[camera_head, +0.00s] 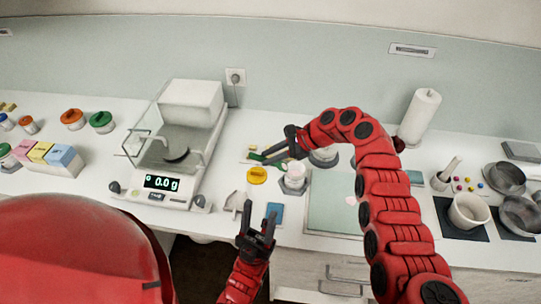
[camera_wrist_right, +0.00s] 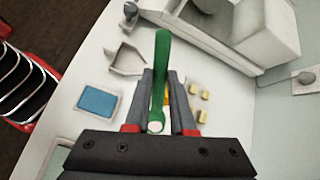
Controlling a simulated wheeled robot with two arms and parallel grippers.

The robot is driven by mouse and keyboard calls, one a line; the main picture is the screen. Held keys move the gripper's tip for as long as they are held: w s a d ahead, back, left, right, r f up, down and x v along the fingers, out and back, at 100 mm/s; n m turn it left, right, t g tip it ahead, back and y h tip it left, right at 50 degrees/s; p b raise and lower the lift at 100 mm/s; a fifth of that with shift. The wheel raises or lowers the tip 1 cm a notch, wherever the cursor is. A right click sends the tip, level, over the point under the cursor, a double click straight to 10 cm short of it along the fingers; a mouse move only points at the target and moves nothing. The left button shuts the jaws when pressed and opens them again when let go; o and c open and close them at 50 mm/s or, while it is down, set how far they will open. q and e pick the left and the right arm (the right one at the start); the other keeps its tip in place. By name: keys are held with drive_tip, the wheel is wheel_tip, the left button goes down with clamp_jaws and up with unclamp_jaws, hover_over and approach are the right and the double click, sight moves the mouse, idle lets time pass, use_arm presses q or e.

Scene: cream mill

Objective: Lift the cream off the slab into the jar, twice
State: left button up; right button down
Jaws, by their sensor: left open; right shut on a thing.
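The pale green slab (camera_head: 327,213) lies on the bench, partly behind my right arm. A small pinkish-white dab of cream (camera_head: 351,200) shows on it. A white open jar (camera_head: 296,170) stands in a grey holder left of the slab. My right gripper (camera_head: 280,153) is shut on a green-handled tool (camera_wrist_right: 162,65), above the bench near the jar. My left gripper (camera_head: 257,222) is open and empty at the bench's front edge.
A yellow lid (camera_head: 257,175) lies left of the jar, with a blue pad (camera_head: 274,213) in front. A balance (camera_head: 175,155) reading 0.0 g stands further left. A mortar (camera_head: 468,212), dark pans and a paper roll (camera_head: 419,117) stand at the right.

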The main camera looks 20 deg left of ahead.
drive_tip(key=shift+r+p, duration=2.35)
drive_tip(key=shift+r, duration=0.3)
drive_tip(key=shift+f, duration=0.1)
